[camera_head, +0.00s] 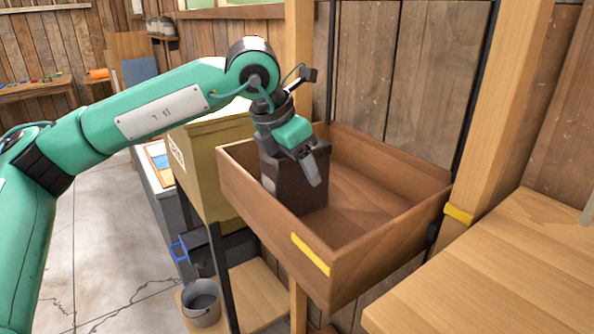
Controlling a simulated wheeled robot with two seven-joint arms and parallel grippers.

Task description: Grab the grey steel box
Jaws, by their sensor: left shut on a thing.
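A dark box (303,191), brownish-grey in this light, stands upright in the left part of an open wooden tray (243,196). It is the only box-like thing in the tray, and I take it to be the grey steel box. My left gripper (309,168) reaches in from above and is shut on the box's upper part. One finger lies against the near face; the other finger is hidden. I cannot tell whether the box touches the tray floor. My right gripper is not in view.
The tray's walls surround the box, and its right half is empty. A yellow-olive case (215,150) stands close on the left. A wooden post (497,110) and a wooden tabletop (500,270) are at the right. A grey bucket (201,302) sits below.

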